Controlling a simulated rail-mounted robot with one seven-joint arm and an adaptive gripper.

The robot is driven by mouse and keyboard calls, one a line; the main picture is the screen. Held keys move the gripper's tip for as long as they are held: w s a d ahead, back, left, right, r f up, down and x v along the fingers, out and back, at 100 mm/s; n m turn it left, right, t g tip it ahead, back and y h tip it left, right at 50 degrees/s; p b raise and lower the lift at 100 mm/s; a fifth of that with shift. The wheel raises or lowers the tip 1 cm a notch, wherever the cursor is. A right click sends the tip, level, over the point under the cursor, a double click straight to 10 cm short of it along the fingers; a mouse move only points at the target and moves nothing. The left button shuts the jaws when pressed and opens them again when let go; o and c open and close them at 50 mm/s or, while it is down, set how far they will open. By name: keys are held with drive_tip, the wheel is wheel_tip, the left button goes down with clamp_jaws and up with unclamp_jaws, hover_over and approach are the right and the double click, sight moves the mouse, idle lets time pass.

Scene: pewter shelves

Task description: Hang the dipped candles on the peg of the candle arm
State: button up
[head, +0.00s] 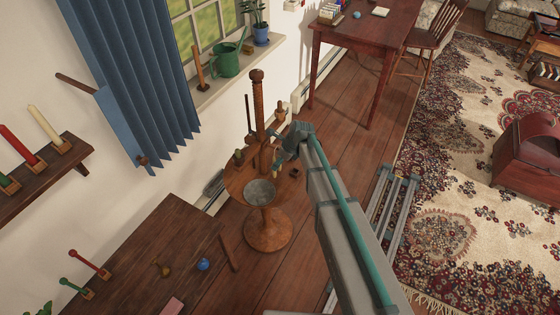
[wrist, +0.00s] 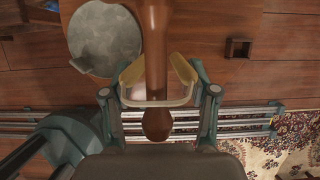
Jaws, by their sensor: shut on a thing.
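A round wooden pedestal stand (head: 268,228) holds a thick upright brown post (head: 258,105) with a knob on top. A thin dark stick (head: 249,115) stands beside the post. My gripper (head: 284,152) is at the right side of the stand, well below the top of the post. In the wrist view its pads (wrist: 158,82) close around a brown turned wooden rod (wrist: 155,45) with a rounded knob end towards the camera. I cannot tell which part of the stand this rod is. The dipped candles and the peg cannot be clearly made out; my arm and gripper hide part of the stand.
A grey round dish (head: 260,192) sits on the stand. A dark wooden table (head: 150,235) is at the lower left. A shelf with upright candles (head: 42,178) is on the left wall. A watering can (head: 224,60) stands on the windowsill. Rails (head: 385,205) run along the floor.

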drive_tip(key=o, duration=1.2)
drive_tip(key=shift+a, duration=0.1)
